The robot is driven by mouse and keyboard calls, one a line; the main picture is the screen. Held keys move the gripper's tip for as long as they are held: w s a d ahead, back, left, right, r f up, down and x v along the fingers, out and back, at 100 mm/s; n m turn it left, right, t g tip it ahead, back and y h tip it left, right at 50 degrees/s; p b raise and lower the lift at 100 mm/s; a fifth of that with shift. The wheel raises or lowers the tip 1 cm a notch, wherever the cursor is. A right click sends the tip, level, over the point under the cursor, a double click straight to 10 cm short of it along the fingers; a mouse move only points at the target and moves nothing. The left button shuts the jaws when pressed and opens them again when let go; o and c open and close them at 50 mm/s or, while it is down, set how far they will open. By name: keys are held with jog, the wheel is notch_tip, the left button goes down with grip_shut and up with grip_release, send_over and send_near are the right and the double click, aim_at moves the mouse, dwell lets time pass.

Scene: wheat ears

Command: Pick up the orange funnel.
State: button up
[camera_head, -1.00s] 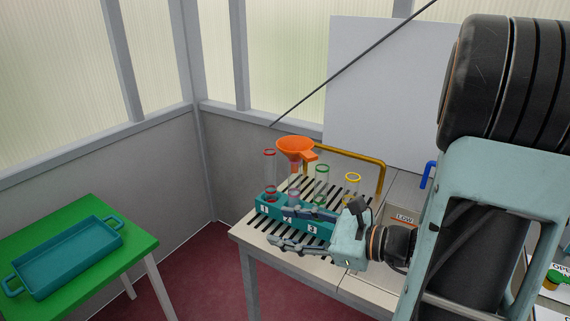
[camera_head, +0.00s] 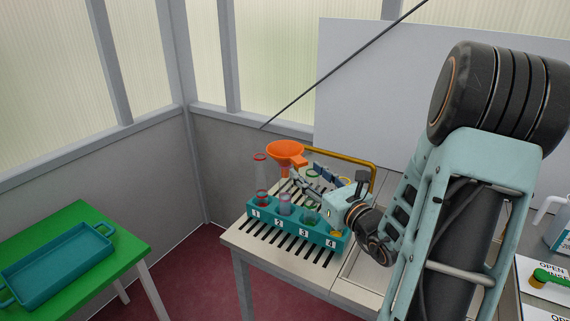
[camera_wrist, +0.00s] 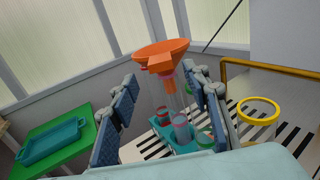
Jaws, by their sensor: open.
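The orange funnel (camera_head: 286,152) has a wide cone and a side tab. It stands upright above the rear of the teal numbered rack (camera_head: 317,236), seemingly in a clear tube; its lower end is partly hidden. In the wrist view the funnel (camera_wrist: 160,54) shows beyond and between my fingers, with its tab facing me. My gripper (camera_head: 305,174) is open and empty, above the rack and to the right of the funnel. In the wrist view its two padded fingers (camera_wrist: 165,80) stand on either side of the funnel's stem, and I see no contact.
Clear tubes with red, green and yellow rims stand in and around the rack, close under my gripper; the yellow-rimmed one (camera_wrist: 258,112) is at right. An orange-yellow bar (camera_head: 345,157) runs behind. A green table (camera_head: 135,243) with a teal tray (camera_head: 62,262) stands at left.

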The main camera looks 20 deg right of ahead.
aim_at(300, 160)
jog(key=w, duration=0.1)
jog(key=w+p, duration=0.1)
jog(key=w, duration=0.3)
jog(key=shift+a+r, duration=0.2)
jog(key=shift+r, duration=0.05)
jog(key=shift+c, duration=0.5)
jog(key=c, duration=1)
